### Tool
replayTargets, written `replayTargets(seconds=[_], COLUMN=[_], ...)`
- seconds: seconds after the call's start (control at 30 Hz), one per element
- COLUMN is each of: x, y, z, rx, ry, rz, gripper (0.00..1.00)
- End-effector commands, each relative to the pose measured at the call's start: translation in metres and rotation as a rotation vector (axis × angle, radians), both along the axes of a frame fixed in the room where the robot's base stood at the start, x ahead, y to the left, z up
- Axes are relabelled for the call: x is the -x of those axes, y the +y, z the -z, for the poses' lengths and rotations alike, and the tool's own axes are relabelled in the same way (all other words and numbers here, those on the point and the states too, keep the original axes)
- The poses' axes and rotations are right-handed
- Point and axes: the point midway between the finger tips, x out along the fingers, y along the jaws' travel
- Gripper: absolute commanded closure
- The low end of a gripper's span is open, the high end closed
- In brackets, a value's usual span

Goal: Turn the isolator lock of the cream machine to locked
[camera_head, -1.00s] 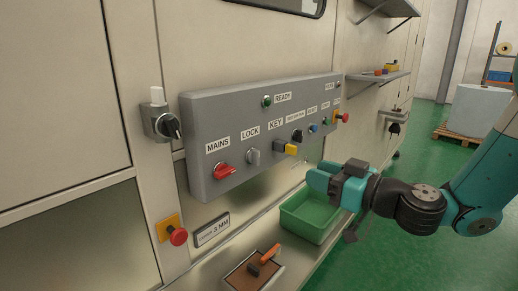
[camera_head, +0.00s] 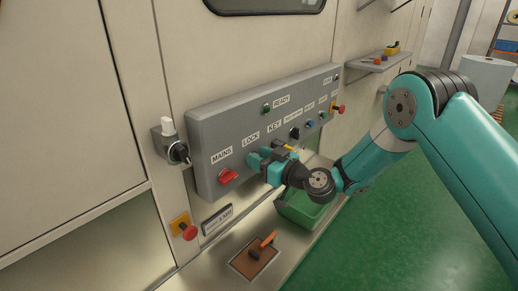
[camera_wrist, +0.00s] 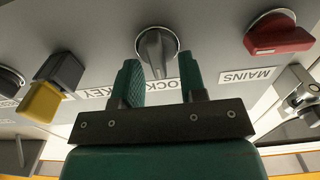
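The lock knob (camera_wrist: 157,48) is a grey rotary switch with a raised handle on the grey control panel (camera_head: 205,130) of the cream machine (camera_head: 185,60). In the wrist view its handle stands nearly upright in the picture. My gripper (camera_wrist: 158,68) is open, with one finger on each side of the knob's lower end and gaps visible. Whether the fingertips reach around the handle in depth is unclear. In the head view my gripper (camera_head: 257,160) is at the panel below the LOCK label (camera_head: 250,138) and hides the knob.
The red MAINS knob (camera_head: 228,176) is left of my gripper. The yellow-and-black key switch (camera_wrist: 50,88) is on the other side. A green bin (camera_head: 300,212) stands below my arm.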

Motion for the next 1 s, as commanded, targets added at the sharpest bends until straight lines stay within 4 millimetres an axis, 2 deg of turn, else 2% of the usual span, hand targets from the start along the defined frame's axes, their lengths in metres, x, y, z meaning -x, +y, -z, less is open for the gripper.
replayTargets(seconds=[0.33, 0.37, 0.5, 0.53, 1.0], x=[-0.0029, -0.0028, -0.0028, -0.0029, -0.0038], y=[0.0037, 0.0036, 0.0034, 0.0033, 0.0021], z=[0.0002, 0.0002, 0.0000, 0.0000, 0.0025], rx=[-0.001, -0.001, -0.001, -0.001, -0.053], ry=[0.000, 0.000, 0.000, 0.000, 0.064], rz=[0.000, 0.000, 0.001, 0.001, 0.001], gripper=[0.62, 0.66, 0.98, 1.00, 1.00])
